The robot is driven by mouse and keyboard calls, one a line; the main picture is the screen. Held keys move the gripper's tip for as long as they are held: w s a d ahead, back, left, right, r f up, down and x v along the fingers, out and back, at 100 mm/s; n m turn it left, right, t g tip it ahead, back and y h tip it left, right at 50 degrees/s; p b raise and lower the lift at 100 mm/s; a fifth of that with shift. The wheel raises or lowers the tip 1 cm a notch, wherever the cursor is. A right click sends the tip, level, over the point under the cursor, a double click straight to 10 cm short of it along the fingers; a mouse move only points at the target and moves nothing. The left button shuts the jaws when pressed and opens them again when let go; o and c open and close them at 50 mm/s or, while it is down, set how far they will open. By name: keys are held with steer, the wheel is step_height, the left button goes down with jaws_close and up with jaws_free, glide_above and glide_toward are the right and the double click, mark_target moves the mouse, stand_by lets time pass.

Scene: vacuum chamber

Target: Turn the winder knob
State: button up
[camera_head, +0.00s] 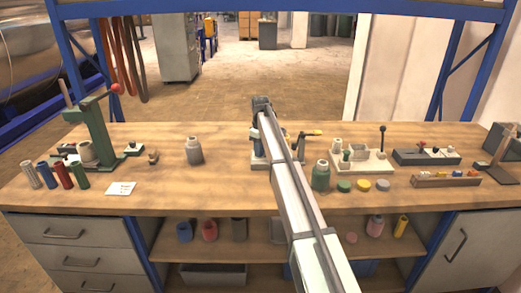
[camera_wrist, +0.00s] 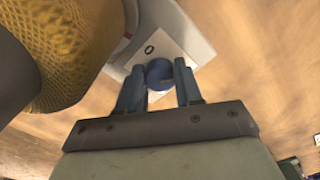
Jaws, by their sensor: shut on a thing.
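In the wrist view, a dark blue round knob (camera_wrist: 160,73) sits between the two fingertips of my gripper (camera_wrist: 159,82), which is shut on it. The knob is on a light grey base (camera_wrist: 180,22) with a white label (camera_wrist: 150,50) marked with a small ring or zero. A large yellow meshed body (camera_wrist: 75,45) fills the upper left of this view, close to the left finger. In the head view, my arm covers most of this device; part of its grey base (camera_head: 257,161) shows at the arm's left. The knob is hidden there.
In the head view, a grey bottle (camera_head: 194,151) stands left of my arm. A green bottle (camera_head: 320,176) and a pale fixture with a black-knobbed lever (camera_head: 372,162) stand close on the right. A green press (camera_head: 97,130) is far left.

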steer(key=shift+m, duration=0.7)
steer(key=o, duration=1)
steer(key=shift+o, duration=0.2)
step_height(320, 180, up, 14)
steer(key=shift+f, duration=0.1)
